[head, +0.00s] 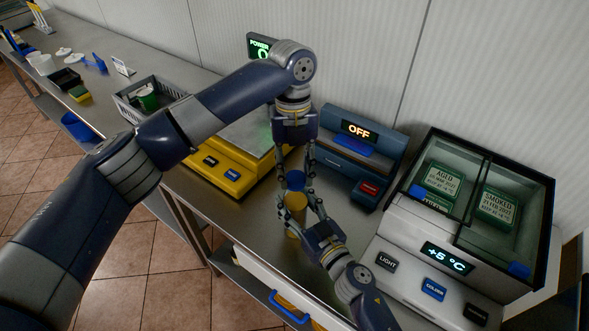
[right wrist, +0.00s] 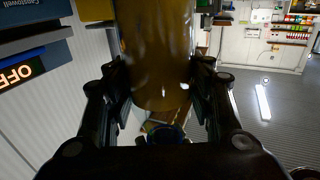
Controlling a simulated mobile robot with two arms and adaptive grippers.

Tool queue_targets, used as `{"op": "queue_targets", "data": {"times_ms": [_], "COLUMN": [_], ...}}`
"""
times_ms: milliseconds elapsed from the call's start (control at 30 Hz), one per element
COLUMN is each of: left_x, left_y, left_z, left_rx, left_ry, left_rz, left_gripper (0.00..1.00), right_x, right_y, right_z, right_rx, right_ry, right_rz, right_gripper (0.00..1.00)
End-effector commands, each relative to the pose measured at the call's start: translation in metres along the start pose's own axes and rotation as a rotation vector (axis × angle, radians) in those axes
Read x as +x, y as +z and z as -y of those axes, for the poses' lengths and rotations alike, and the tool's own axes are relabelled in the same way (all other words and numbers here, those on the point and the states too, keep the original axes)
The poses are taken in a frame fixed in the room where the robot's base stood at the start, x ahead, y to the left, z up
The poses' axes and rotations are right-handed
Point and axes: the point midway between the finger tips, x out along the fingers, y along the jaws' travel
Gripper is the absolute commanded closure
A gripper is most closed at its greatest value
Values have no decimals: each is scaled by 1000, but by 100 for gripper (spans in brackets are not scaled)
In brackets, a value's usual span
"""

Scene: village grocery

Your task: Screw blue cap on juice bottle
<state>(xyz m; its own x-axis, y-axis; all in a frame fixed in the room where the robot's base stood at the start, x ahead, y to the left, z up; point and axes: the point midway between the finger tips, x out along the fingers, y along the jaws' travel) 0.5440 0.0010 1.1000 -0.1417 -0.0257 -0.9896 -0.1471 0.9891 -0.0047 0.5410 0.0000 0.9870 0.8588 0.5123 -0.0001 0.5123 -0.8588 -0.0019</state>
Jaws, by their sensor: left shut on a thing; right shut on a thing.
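The juice bottle (head: 296,202), filled with yellow-orange juice, stands upright near the front edge of the steel counter. My right gripper (head: 299,211) reaches in from the lower right and is shut around its body. In the right wrist view the amber bottle (right wrist: 157,55) fills the space between my right fingers (right wrist: 160,88). The blue cap (head: 295,180) is at the top of the bottle. My left gripper (head: 296,177) points straight down and is shut on the cap. Whether the cap's threads are engaged cannot be told.
A yellow scale (head: 232,184) stands left of the bottle, and a blue device (head: 345,170) reading OFF stands behind it to the right. A white cooled display case (head: 408,258) is at right. A grey crate (head: 128,108) stands further left. The counter's front edge is close.

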Motion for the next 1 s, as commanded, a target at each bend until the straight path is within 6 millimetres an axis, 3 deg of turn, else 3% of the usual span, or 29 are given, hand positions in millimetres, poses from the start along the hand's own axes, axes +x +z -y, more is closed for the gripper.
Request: {"op": "queue_targets", "data": {"times_ms": [300,500,900,1000], "left_x": [0,0,0,0], "left_y": [0,0,0,0], "left_z": [2,2,2,2], "left_rx": [604,884,956,955], "left_ry": [89,130,140,139], "left_rz": [1,-1,-2,-2], "left_gripper": [72,72,72,46], "right_x": [0,0,0,0], "right_y": [0,0,1,1], "right_z": [0,0,0,0], "right_rx": [0,0,0,0], "right_ry": [0,0,0,-1], "right_rz": [1,1,1,1], "right_gripper": [100,100,100,100]}}
